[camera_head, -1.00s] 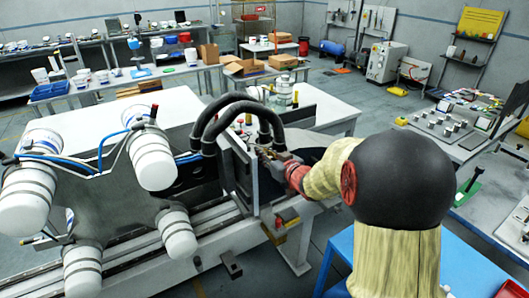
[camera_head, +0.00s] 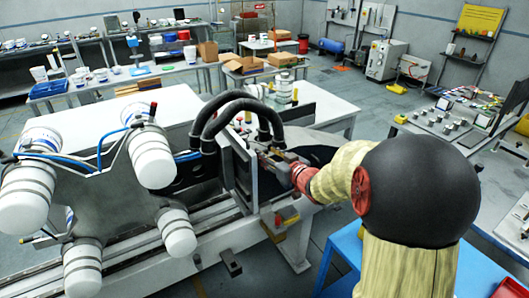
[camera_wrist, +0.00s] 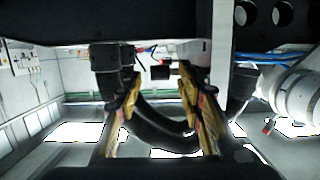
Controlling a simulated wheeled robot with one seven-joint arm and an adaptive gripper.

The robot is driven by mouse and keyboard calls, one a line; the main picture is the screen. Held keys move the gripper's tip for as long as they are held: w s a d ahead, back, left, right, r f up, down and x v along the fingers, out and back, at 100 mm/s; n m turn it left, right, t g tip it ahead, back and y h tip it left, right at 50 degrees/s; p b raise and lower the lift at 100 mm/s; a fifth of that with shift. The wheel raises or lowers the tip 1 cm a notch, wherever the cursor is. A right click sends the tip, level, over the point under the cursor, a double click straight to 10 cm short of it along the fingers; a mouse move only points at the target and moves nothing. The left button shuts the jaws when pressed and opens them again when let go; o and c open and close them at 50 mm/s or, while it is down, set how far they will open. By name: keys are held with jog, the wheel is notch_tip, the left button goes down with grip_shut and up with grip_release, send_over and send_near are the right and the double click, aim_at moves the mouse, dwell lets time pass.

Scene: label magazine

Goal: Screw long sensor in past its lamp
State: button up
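My gripper (camera_head: 268,160) is beside an upright grey metal plate (camera_head: 241,172) on the machine in the head view. In the wrist view, its two yellow-padded fingers (camera_wrist: 159,74) stand apart with a clear gap between them. A small dark block with a thin light-coloured stub (camera_wrist: 160,72) shows between the fingertips; I see no finger closed on it. I cannot tell whether it is the long sensor. The sensor's lamp cannot be made out with certainty, and the plate's far face is hidden in the head view.
Thick black corrugated hoses (camera_head: 238,105) arch over the plate, and one loops behind the fingers in the wrist view (camera_wrist: 160,125). White banded rollers (camera_head: 152,158) stand left on the machine. A blue table (camera_head: 345,250) is near my arm. A white table (camera_head: 325,105) lies behind.

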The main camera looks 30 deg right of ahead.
jog(key=v, duration=0.9)
